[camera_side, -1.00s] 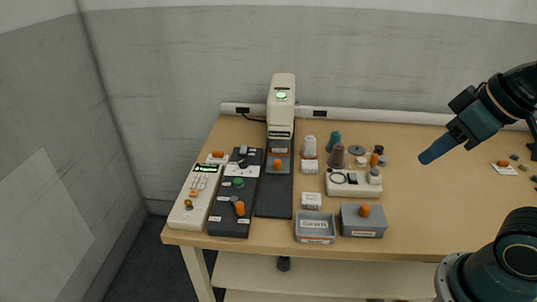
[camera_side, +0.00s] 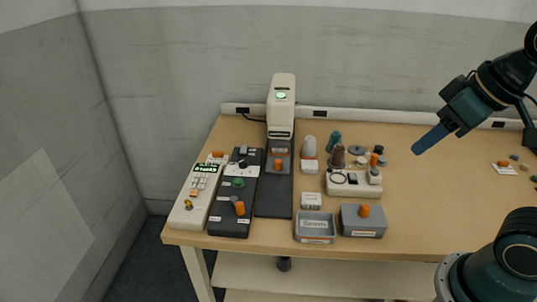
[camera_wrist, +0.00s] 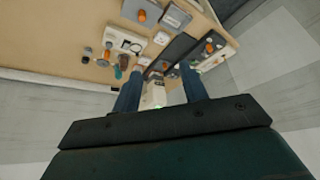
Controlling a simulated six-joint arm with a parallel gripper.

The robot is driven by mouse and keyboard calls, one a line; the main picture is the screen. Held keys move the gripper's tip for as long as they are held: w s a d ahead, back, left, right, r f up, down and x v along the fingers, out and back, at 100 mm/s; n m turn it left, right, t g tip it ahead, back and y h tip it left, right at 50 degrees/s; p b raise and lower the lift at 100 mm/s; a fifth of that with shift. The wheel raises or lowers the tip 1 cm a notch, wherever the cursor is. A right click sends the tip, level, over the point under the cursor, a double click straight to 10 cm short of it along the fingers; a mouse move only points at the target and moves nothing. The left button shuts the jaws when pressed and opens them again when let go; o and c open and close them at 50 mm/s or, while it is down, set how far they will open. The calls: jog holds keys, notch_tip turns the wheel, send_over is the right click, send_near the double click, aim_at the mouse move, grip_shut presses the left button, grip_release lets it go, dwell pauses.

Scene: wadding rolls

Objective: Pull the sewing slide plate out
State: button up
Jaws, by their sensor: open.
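The sewing slide plate (camera_side: 279,173) seems to be the grey plate with an orange knob (camera_side: 278,161) under the head of the white machine (camera_side: 282,100). It lies at the rear of a dark flat bed (camera_side: 273,198). My gripper (camera_side: 416,150) hangs in the air right of the machine, well apart from it, pointing down and left. In the wrist view my gripper (camera_wrist: 162,69) has its two blue fingers spread with nothing held between them. The machine shows between and beyond the fingers, and the plate there is too small to make out clearly.
Left of the bed stand a dark control panel (camera_side: 233,200) and a white keypad unit (camera_side: 194,197). Right of it are a white spool stand (camera_side: 352,188), a grey open tray (camera_side: 315,230) and a grey box with an orange knob (camera_side: 362,222). The table's right part (camera_side: 440,205) is mostly clear.

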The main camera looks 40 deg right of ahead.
jog(key=w+r+g, duration=0.1)
jog(key=w+r, duration=0.2)
jog(key=w, duration=0.7)
jog(key=g, duration=0.4)
send_over(278, 161)
notch_tip(278, 161, down, 19)
jog(key=shift+w, duration=0.1)
jog(key=shift+f, duration=6.85)
jog(key=shift+c, duration=0.4)
grip_shut()
